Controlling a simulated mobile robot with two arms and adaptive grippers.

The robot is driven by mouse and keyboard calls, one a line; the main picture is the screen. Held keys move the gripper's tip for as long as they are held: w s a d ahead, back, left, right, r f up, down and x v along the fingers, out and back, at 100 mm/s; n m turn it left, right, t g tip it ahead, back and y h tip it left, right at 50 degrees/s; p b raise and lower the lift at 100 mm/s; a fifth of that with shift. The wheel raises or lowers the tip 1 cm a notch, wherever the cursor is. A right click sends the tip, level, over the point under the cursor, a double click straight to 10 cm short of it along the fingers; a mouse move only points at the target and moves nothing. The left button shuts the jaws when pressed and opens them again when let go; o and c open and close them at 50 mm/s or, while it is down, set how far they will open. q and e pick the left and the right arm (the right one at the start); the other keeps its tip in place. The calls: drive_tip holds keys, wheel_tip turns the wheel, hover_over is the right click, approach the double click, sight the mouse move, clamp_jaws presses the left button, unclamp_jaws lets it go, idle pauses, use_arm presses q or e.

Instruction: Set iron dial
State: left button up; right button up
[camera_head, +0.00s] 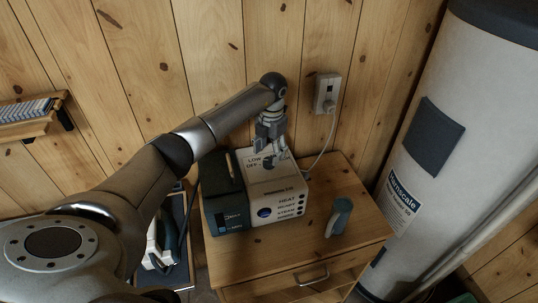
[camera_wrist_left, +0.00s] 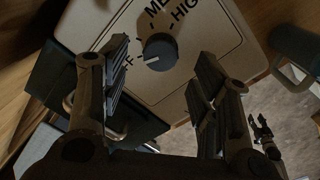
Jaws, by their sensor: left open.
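The ironing station (camera_head: 282,184) is a box with a cream top and a dark teal side part, standing on a wooden cabinet. Its dark round dial (camera_wrist_left: 160,50) sits on the cream top, with LOW, OFF, MED and HIGH lettering around it. The dial's pale mark points left, toward the partly hidden OFF lettering. My left gripper (camera_head: 272,146) is over the cream top at the dial. In the wrist view its two fingers (camera_wrist_left: 160,84) are spread, one on each side of the dial's near side, with nothing between them.
A grey-blue mug (camera_head: 340,217) stands on the cabinet (camera_head: 285,245), right of the station. A cord runs to a wall outlet (camera_head: 327,92) behind. A large white tank (camera_head: 445,130) stands at right. A tray (camera_head: 184,273) with white and dark items is at left.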

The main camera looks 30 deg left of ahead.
sight(269, 160)
use_arm(q)
drive_tip(key=shift+f+p, duration=0.35)
drive_tip(key=shift+f, duration=1.6)
